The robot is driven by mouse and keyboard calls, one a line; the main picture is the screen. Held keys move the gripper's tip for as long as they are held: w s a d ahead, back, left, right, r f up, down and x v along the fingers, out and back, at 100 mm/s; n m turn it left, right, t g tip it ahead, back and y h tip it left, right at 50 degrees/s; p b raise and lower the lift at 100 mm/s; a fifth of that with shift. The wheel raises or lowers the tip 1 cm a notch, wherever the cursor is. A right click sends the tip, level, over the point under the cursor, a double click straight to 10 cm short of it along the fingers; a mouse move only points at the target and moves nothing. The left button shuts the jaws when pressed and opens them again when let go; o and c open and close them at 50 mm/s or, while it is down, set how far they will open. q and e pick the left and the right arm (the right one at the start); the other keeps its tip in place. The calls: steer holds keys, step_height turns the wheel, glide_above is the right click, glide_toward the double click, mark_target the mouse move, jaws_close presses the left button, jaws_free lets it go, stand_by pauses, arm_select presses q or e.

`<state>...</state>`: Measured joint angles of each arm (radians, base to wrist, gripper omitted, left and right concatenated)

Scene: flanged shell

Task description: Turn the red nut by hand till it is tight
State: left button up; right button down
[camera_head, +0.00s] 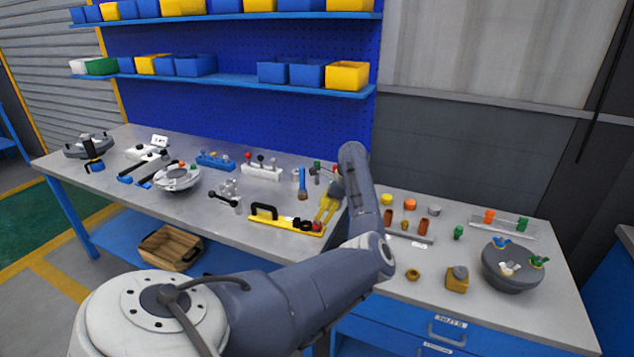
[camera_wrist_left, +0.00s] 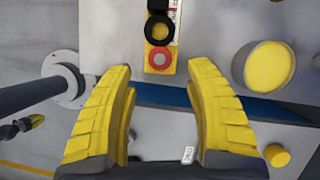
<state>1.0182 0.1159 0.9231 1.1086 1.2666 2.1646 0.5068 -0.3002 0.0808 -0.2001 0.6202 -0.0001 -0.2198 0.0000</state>
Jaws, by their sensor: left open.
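My left gripper (camera_head: 328,207) is over the workbench near the right end of a yellow bar (camera_head: 284,224) with a black handle. In the left wrist view its two yellow fingers (camera_wrist_left: 160,105) are apart with nothing between them. Ahead of them is a red round piece (camera_wrist_left: 158,59) on the yellow bar, beside a black ring (camera_wrist_left: 160,30). I cannot tell which piece is the red nut. A pale flanged shell (camera_head: 178,181) at the left carries small red and green pieces. A grey domed shell (camera_head: 511,272) at the right carries blue, white and green wing-shaped pieces. My right gripper is not recognisable in view.
A clear rack (camera_head: 506,226) holds an orange and a green piece. A yellow block (camera_head: 457,280) and a brass-coloured nut (camera_head: 412,275) lie on the right bench. A small hammer-like tool and a brush (camera_head: 302,186) stand behind the gripper. Shelves with bins (camera_head: 347,75) are above.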

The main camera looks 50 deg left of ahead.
mark_target(317, 223)
arm_select(q)
steer(key=shift+x, duration=3.2)
steer(key=shift+c, duration=0.5)
